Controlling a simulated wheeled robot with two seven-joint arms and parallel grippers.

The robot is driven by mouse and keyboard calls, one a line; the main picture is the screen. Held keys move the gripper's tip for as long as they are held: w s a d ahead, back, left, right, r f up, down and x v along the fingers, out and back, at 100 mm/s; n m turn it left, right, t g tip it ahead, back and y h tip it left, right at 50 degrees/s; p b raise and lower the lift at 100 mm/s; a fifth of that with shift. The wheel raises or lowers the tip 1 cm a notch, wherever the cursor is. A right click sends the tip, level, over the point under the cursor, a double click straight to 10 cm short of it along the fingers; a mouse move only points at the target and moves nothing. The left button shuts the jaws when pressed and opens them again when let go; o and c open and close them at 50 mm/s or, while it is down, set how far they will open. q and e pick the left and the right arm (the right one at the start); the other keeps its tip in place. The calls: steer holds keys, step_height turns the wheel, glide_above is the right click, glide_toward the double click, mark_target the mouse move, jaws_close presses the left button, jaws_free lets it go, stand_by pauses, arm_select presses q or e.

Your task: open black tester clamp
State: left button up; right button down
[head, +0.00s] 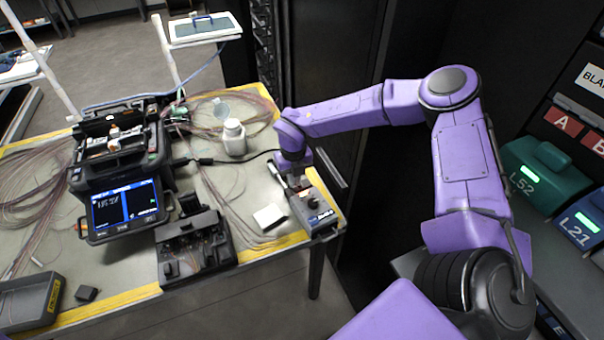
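My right gripper (298,184) reaches down at the table's right corner, over a small grey-and-black device (317,215) with light lettering on its front. Its fingertips are at or just above the device's top. They are small and partly hidden, so I cannot tell whether they touch it or are open. A black device (197,248) with several small fittings on top stands at the table's front edge, left of the gripper. I cannot tell for sure which of these two is the tester, and no clamp's state is clear. My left gripper is not in view.
A fusion splicer (124,207) with a lit screen stands at the left of the table (255,180). Nearby are a white bottle (234,138), a white pad (270,216), loose fibres and a black cable. A grey tray (30,303) lies front left. Dark cabinets stand behind my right arm.

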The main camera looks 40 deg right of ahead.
steer(key=shift+s+d+f, duration=0.25)
steer(key=shift+s+f, duration=0.25)
steer(key=shift+f, duration=0.15)
steer(key=shift+r, duration=0.1)
steer(key=shift+w+d+r+p, duration=0.3)
steer(key=shift+r+p, duration=0.2)
steer(key=shift+p, duration=0.2)
steer(key=shift+s+d, duration=0.1)
steer(key=shift+d, duration=0.2)
steer(key=shift+w+d+r+p, duration=0.15)
steer(key=shift+w+r+p, duration=0.05)
steer(key=shift+r+p, duration=0.35)
steer(key=shift+d+r, duration=0.1)
steer(key=shift+r, duration=0.15)
